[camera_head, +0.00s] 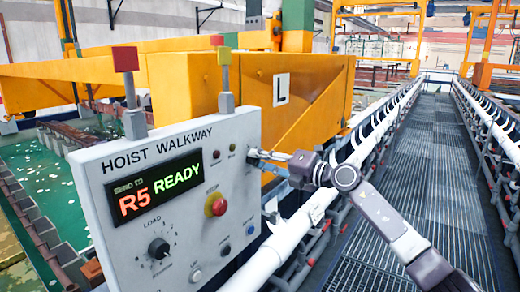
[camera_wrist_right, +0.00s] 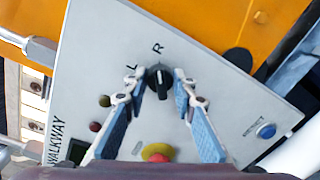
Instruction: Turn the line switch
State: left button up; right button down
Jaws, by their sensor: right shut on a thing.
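The line switch (camera_wrist_right: 160,76) is a black knob on the white control panel (camera_wrist_right: 90,65), with the letters L and R beside it in the right wrist view. My right gripper (camera_wrist_right: 166,97) has its two blue-padded fingers on either side of this knob and is shut on it. In the head view, my right gripper (camera_head: 262,156) is at the upper right of the panel (camera_head: 190,245), and it covers the switch there. The panel is headed HOIST WALKWAY and its display (camera_head: 153,187) reads R5 READY. My left gripper is not in view.
A red stop button (camera_head: 215,204) on a yellow base, a LOAD dial (camera_head: 158,248) and small buttons sit on the panel. A yellow hoist (camera_head: 200,80) with an L sign is behind. A grated walkway (camera_head: 420,150) runs between white rails at right.

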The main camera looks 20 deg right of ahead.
jog(key=shift+r+m+p, duration=0.1)
jog(key=shift+m+p, duration=0.5)
jog(key=shift+p, duration=0.2)
jog(key=c, duration=1.6)
grip_release()
jog(key=shift+d, duration=0.1)
jog(key=v, duration=1.2)
